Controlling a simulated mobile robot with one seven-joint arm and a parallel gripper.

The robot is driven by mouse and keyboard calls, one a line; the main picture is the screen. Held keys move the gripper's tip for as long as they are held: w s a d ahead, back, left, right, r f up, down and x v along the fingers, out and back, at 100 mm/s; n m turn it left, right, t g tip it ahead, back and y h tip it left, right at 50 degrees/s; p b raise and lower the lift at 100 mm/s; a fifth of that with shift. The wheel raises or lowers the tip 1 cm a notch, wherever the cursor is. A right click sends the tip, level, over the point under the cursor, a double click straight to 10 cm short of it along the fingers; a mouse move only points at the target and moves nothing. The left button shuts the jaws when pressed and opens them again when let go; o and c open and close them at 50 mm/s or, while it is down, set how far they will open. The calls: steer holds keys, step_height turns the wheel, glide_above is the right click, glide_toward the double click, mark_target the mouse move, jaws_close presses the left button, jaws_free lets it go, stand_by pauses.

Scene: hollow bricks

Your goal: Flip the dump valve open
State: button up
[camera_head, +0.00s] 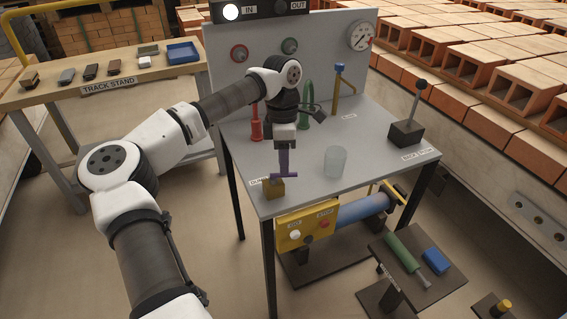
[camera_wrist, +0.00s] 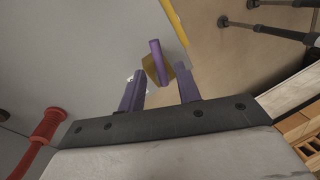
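The dump valve is a brass block (camera_head: 273,188) at the front left corner of the grey table, beside a partly covered label. A purple lever (camera_head: 290,176) lies roughly level above the block. In the wrist view the lever (camera_wrist: 158,62) crosses over the brass block (camera_wrist: 181,68). My gripper (camera_head: 284,168) points down just above the valve. In the wrist view its two purple fingers (camera_wrist: 160,78) are apart, with the near end of the lever between them; contact cannot be told. In the head view the fingers overlap and partly merge with the lever.
A red valve (camera_head: 256,122), a green bent pipe (camera_head: 308,105) and a clear cup (camera_head: 335,161) stand on the table (camera_head: 375,135). A black-knobbed lever (camera_head: 408,128) is at the right. A yellow control box (camera_head: 308,228) is below the front edge.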

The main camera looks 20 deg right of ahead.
steer(key=shift+s+f, duration=0.15)
steer(key=shift+f, duration=0.7)
steer(key=shift+c, duration=0.2)
jaws_close()
steer(key=shift+w+a+n+h+b, duration=0.1)
steer(key=shift+w+n+h+b, duration=0.15)
steer(key=shift+n, duration=0.75)
steer(key=shift+w+n+h+b, duration=0.15)
steer(key=shift+w+n, duration=0.1)
steer(key=shift+n, duration=0.75)
steer(key=shift+o, duration=0.2)
jaws_free()
step_height(320, 180, up, 14)
steer(key=w, duration=0.2)
steer(key=shift+w+f+b, duration=0.15)
steer(key=shift+w+b, duration=0.15)
steer(key=shift+b, duration=0.15)
